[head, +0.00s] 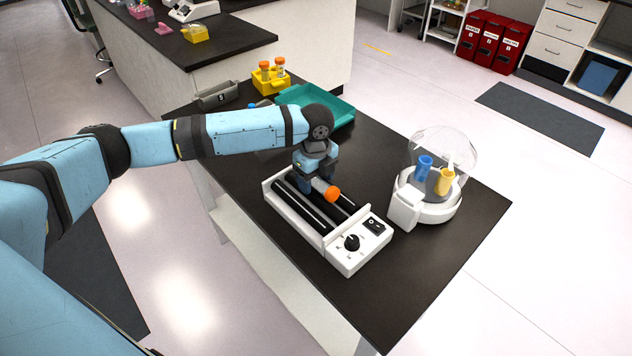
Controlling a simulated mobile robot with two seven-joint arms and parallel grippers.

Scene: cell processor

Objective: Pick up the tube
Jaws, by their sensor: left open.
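A tube with an orange cap (331,194) lies on the black rollers of a white roller device (345,261) on the dark table. My left gripper (313,187) points down right over the tube, at the end of the arm that comes in from the left. Its jaws are open around or just above the tube's body; I cannot tell whether they touch it. The gripper hides most of the tube, and mainly the cap end shows. My right gripper is not in view.
A centrifuge (434,208) with a raised clear lid stands to the right, holding blue and yellow inserts. Behind the arm are a teal tray (340,112), a yellow rack (271,85) with orange-capped tubes, and a grey holder (218,96). The table's front right corner is clear.

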